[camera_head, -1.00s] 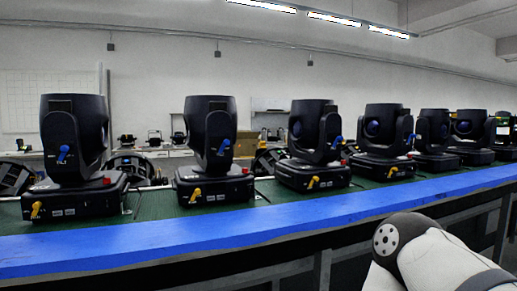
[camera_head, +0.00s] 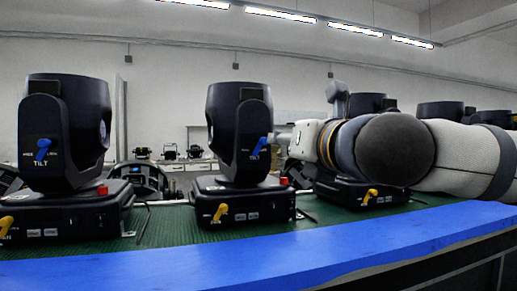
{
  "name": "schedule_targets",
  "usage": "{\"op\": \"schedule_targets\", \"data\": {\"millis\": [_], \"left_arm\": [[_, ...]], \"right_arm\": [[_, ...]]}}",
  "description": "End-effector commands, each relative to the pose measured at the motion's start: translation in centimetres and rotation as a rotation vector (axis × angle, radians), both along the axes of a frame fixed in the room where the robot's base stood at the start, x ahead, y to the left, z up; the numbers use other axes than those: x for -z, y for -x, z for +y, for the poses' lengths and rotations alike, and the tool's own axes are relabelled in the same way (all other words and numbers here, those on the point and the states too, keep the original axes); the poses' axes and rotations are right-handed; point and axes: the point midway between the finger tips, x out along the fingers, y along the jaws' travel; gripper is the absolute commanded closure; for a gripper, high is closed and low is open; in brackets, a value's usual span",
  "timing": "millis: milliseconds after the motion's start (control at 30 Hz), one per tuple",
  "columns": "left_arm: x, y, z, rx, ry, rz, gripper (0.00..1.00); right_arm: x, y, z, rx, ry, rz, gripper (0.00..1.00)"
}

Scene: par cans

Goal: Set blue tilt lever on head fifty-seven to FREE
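Several black moving heads stand in a row on a green bench top. The middle head (camera_head: 231,115) has a blue tilt lever (camera_head: 260,146) on the right of its yoke, slanting up to the right. The left head (camera_head: 62,110) has a blue lever (camera_head: 42,149) above the word TILT. No head number is readable. My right arm reaches in from the right, and its gripper (camera_head: 281,139) points left, close beside the middle head's lever. Whether it touches the lever, and how far its fingers are apart, I cannot tell. My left gripper is out of view.
Yellow levers sit on the bases, one on the middle base (camera_head: 220,212). A blue rail (camera_head: 250,250) runs along the bench's front edge. My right arm hides much of the heads on the right. Green bench top (camera_head: 160,222) shows between the two left bases.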

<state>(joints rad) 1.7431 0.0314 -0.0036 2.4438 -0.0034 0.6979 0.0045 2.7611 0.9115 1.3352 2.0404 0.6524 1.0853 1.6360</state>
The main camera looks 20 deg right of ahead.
Motion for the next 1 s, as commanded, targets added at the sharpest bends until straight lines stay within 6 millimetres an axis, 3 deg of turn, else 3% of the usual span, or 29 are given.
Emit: {"op": "schedule_targets", "data": {"millis": [433,600,833,867,1000], "left_arm": [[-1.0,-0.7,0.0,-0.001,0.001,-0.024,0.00],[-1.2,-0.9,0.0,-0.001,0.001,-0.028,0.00],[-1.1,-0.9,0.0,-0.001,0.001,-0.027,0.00],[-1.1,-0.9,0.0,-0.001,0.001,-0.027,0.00],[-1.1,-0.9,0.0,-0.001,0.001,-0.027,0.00]], "right_arm": [[0.0,-9.9,0.4,0.001,0.007,0.001,0.66],[0.1,-11.5,0.5,-0.001,0.007,0.002,0.66],[0.2,-11.7,0.5,-0.002,0.007,0.002,0.66],[0.2,-11.7,0.5,-0.002,0.007,0.002,0.68],[0.2,-11.7,0.5,-0.002,0.007,0.002,1.00]]}}
